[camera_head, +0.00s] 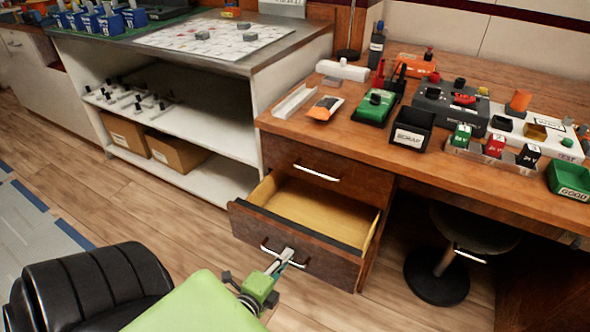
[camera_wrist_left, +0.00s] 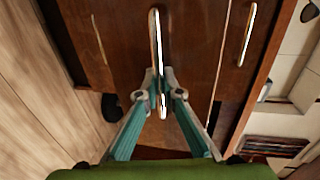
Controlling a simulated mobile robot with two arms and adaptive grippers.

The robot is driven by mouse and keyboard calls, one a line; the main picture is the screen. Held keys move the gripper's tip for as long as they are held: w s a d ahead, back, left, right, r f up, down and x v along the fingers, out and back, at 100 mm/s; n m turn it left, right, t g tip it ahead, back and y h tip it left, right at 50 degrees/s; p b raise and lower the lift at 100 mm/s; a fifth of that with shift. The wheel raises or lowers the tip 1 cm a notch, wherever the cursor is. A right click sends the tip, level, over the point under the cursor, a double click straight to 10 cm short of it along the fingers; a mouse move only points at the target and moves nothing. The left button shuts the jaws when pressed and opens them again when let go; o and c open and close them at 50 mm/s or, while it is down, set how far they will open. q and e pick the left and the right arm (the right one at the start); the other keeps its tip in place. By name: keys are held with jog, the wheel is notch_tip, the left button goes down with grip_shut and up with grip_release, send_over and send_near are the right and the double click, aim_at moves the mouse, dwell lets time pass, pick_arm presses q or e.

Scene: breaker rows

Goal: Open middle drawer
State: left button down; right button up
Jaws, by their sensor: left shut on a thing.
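The middle drawer (camera_head: 300,240) of the brown wooden desk is pulled out, and its pale, empty-looking inside shows. Its dark front carries a metal bar handle (camera_wrist_left: 155,40). My left gripper (camera_head: 284,256) is at this front, shut on the handle. In the left wrist view the two fingers (camera_wrist_left: 162,97) close in on the bar from both sides near one end. The top drawer (camera_head: 325,172) above is shut. My right gripper is not in view.
The desk top (camera_head: 345,140) holds a black scrap bin (camera_head: 411,130), a green device (camera_head: 376,106) and several small parts. A round stool (camera_head: 440,270) stands under the desk at right. White shelves (camera_head: 200,130) with cardboard boxes adjoin at left. Floor before the shelves is clear.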

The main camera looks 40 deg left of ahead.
pick_arm(q)
jog(key=f+p+v, duration=0.1)
jog(key=v, duration=0.6)
jog(key=shift+s+f, duration=0.25)
jog(key=shift+s, duration=0.25)
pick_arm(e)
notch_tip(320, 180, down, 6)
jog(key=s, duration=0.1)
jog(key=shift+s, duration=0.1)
pick_arm(q)
jog(key=c, duration=2.5)
grip_release()
